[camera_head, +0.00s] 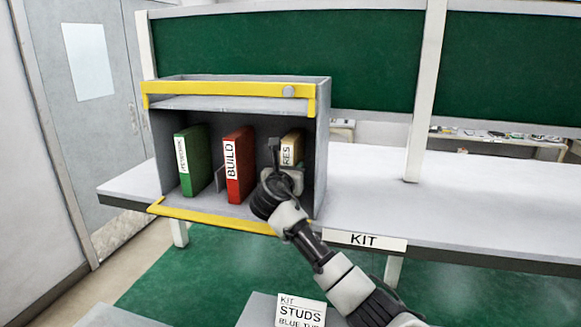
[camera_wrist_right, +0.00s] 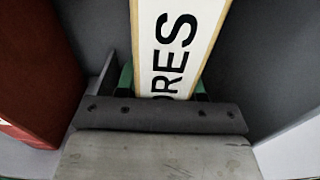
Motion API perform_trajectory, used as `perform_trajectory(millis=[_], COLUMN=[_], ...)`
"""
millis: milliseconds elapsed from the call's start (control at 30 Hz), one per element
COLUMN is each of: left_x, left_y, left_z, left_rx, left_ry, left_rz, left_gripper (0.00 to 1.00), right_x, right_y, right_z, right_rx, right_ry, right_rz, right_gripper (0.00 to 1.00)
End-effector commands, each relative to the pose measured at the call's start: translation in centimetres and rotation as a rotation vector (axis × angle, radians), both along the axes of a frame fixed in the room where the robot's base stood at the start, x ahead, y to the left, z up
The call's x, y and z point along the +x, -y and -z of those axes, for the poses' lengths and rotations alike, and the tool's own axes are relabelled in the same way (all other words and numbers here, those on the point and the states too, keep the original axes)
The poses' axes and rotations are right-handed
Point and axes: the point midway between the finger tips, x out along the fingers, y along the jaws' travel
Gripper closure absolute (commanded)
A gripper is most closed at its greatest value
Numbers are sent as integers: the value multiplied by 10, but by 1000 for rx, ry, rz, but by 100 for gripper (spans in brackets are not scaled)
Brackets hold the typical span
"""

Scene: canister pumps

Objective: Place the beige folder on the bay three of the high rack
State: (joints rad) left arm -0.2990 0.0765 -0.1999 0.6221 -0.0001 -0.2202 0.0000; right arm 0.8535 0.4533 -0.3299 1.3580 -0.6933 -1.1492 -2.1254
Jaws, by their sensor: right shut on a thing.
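The beige folder (camera_head: 291,149) stands upright in the right-hand part of the grey rack, its white spine label partly readable as "RES". My right gripper (camera_head: 283,166) reaches into the rack and is shut on the folder's lower spine. In the right wrist view the folder's spine (camera_wrist_right: 178,50) rises from between the jaws, which are mostly hidden behind the gripper body. The grey rack (camera_head: 322,130) with yellow edging stands on the bench. My left gripper is not in view.
A red folder (camera_head: 239,166) labelled "BUILD" and a green folder (camera_head: 194,160) stand upright to the left in the rack. A white post (camera_head: 425,100) rises from the bench.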

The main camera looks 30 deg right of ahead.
Motion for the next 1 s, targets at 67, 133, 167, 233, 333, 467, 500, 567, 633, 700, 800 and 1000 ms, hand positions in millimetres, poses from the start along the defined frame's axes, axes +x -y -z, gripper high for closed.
perform_trajectory(millis=[67, 133, 167, 233, 333, 467, 500, 567, 633, 700, 800, 1000], left_x=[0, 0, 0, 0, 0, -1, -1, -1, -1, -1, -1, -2], left_y=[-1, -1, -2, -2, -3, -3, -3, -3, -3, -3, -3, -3], left_z=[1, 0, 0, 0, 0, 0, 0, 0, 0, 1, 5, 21], left_rx=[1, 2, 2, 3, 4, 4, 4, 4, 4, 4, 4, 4], left_ry=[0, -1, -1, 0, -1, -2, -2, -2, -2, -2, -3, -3], left_rz=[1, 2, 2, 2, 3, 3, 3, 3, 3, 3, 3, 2], left_gripper=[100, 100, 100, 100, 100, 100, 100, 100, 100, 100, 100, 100], right_x=[0, 0, 0, 0, 0, 0, 0, 0, 0, 0, -3, -24], right_y=[0, 0, 0, 0, 0, 0, 0, 0, 0, 0, -5, -30], right_z=[-1, 0, 1, 3, 4, 3, 3, 3, 3, 1, 2, 4], right_rx=[0, -1, -1, -1, 0, 0, 0, 0, -1, 1, 0, 0], right_ry=[1, 1, 1, 0, -1, -1, -1, -1, -1, 1, 1, 3], right_rz=[0, 0, 0, 0, 0, 0, 0, 0, 0, 0, -1, -4], right_gripper=[96, 96, 96, 96, 47, 36, 36, 36, 36, 36, 36, 36])
